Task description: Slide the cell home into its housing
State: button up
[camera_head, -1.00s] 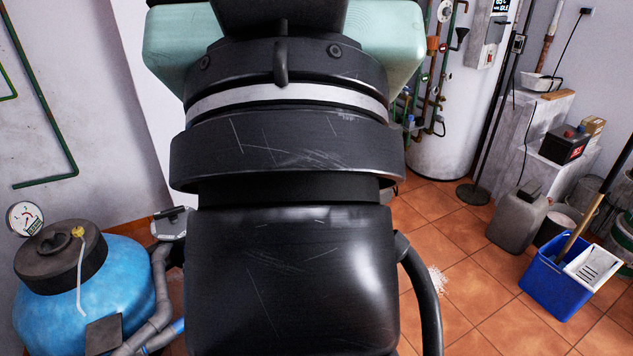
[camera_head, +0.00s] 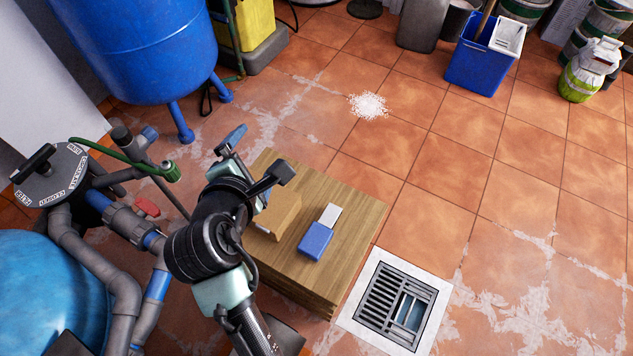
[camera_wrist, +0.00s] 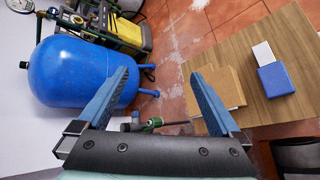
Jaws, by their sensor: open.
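A blue block (camera_head: 315,241) lies on the wooden table top (camera_head: 350,215). A pale grey-white piece (camera_head: 330,215) sits in line with its far end, touching or partly inside it; I cannot tell which. These look like the housing and the cell. In the wrist view, the blue block (camera_wrist: 276,80) and the white piece (camera_wrist: 263,53) lie to the right of my fingers. My gripper (camera_wrist: 160,75) is open and empty, its blue fingers apart. In the head view, my gripper (camera_head: 262,152) is above the table's left side, left of and apart from the block.
A tan box (camera_head: 279,213) stands on the table left of the block, partly hidden by my arm. A floor drain (camera_head: 400,305) is to the table's right. Blue tanks (camera_head: 140,45) and pipes (camera_head: 75,235) crowd the left.

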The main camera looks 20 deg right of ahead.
aim_at(320, 232)
jog(key=s+d+f+n+g+h+b, duration=0.1)
jog(key=s+d+f+n+g+b, duration=0.25)
jog(key=f, duration=0.75)
jog(key=s+a+f+n+g+h+b, duration=0.15)
jog(key=s+f+n, duration=0.25)
jog(key=s+f, duration=0.5)
jog(key=shift+y, duration=0.35)
jog(key=b+x, duration=0.1)
jog(key=x, duration=0.2)
jog(key=b+x, duration=0.1)
jog(key=x, duration=0.2)
jog(key=w+b+x, duration=0.1)
jog(key=b+x, duration=0.1)
jog(key=x, duration=0.1)
jog(key=shift+w+a+f, duration=0.1)
jog(key=shift+f, duration=0.15)
jog(key=b+x, duration=0.4)
jog(key=x, duration=0.2)
jog(key=shift+f, duration=0.1)
jog(key=shift+a, duration=0.1)
jog(key=c, duration=1.5)
notch_tip(320, 232, up, 10)
jog(key=p, duration=0.5)
jog(key=shift+p, duration=0.4)
